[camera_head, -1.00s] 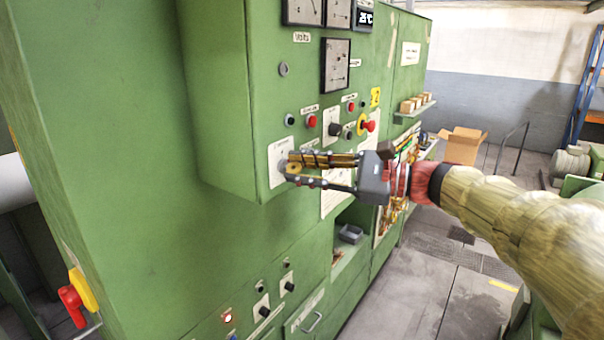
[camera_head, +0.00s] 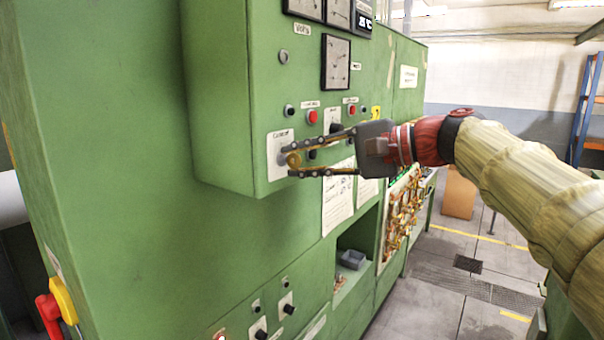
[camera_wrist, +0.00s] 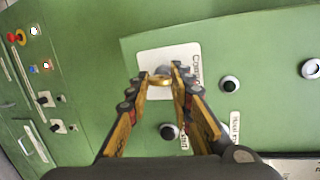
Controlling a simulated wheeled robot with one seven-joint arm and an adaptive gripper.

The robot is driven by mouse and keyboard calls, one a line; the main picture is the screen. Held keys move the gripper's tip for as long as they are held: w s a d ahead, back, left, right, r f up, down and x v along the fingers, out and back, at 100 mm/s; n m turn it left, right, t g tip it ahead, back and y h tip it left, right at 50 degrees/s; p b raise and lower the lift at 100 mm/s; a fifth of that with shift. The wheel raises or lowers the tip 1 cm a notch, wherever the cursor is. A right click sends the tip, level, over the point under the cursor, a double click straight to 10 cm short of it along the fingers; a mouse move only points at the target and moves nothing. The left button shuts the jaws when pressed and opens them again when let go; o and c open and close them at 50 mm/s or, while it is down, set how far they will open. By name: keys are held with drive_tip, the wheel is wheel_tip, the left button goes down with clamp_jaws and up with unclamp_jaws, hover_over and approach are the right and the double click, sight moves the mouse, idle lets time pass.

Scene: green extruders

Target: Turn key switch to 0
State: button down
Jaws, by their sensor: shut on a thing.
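The key switch (camera_head: 280,150) sits on a white labelled plate near the lower corner of the green cabinet's raised box. The plate also shows in the wrist view (camera_wrist: 162,58). A brass-coloured key (camera_wrist: 159,82) sits at the switch, between my fingertips. My gripper (camera_head: 290,161) reaches in from the right, its two fingers one above the other in the head view. In the wrist view my gripper (camera_wrist: 160,76) is shut on the key, one fingertip on each side. The fingertips hide part of the switch, and I cannot read its position marks.
A red button (camera_head: 312,117), a black knob (camera_head: 335,128) and gauges (camera_head: 336,62) are on the same panel. White paper sheets (camera_head: 338,198) hang below my gripper. An open recess with a grey tray (camera_head: 352,259) lies lower down. A cardboard box (camera_head: 459,194) stands behind.

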drive_tip(key=shift+f+n+b, duration=0.1)
drive_tip(key=shift+n+b, duration=0.35)
drive_tip(key=shift+n, duration=0.05)
idle(0.3)
drive_tip(key=c, duration=1.6)
unclamp_jaws()
drive_tip(key=shift+o, duration=0.2)
drive_tip(key=v, duration=1.2)
drive_tip(key=shift+s+r, duration=0.2)
drive_tip(key=shift+r, duration=0.05)
drive_tip(key=shift+a, duration=0.15)
